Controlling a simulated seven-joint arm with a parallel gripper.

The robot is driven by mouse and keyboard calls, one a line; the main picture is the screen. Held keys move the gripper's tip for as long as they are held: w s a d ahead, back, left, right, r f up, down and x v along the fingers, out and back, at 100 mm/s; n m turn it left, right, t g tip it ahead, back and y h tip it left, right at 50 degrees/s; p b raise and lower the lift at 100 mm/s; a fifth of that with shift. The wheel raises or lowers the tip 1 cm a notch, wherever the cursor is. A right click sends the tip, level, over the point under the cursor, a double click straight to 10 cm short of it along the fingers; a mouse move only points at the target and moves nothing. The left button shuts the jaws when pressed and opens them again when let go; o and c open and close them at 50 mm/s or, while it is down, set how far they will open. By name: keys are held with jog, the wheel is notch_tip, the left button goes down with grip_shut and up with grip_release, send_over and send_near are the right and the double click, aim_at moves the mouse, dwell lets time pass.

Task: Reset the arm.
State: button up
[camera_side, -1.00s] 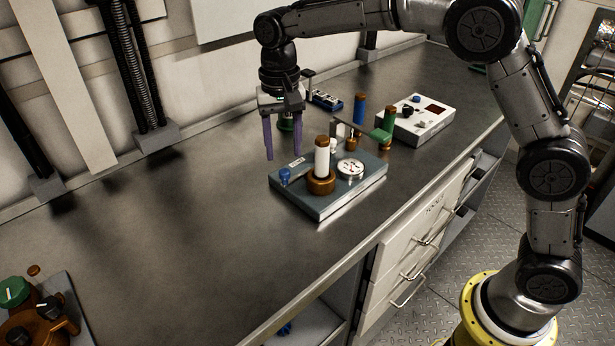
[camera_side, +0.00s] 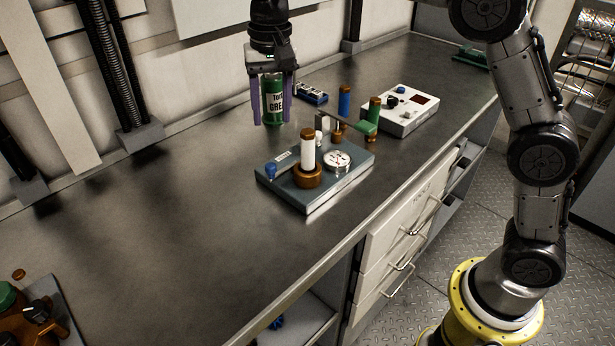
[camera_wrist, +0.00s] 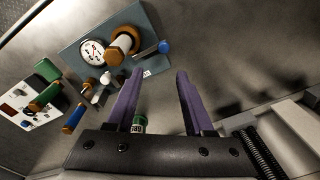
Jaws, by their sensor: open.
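My gripper (camera_side: 272,121) is open, with two purple fingers pointing down above the counter towards the wall side. In the wrist view the space between its fingertips (camera_wrist: 160,72) is empty. A green can with a white label (camera_side: 273,100) appears between the fingers in the side view. In the wrist view the can (camera_wrist: 139,124) is near the base of the left finger, partly hidden, and nothing shows it gripped.
A blue-grey plate (camera_side: 340,183) with a white, brown-capped cylinder (camera_side: 308,152) and a dial (camera_side: 337,160) lies in front. Blue-handled (camera_side: 345,101) and green-handled (camera_side: 373,112) parts and a white control box (camera_side: 405,110) stand behind. The left counter is mostly clear.

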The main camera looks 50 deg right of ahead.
jog(key=s+d+r+t, duration=0.2)
jog(key=s+d+r, duration=0.25)
jog(key=s, duration=0.45)
jog(key=s+d+r+t, duration=0.1)
jog(key=s+d+r, duration=0.35)
jog(key=s, duration=0.35)
jog(key=s+d+f+n+t, duration=0.2)
jog(key=s+f+n, duration=0.4)
jog(key=s+f, duration=0.5)
jog(key=shift+s+f, duration=0.15)
jog(key=shift+s, duration=1.1)
jog(key=shift+o, duration=0.4)
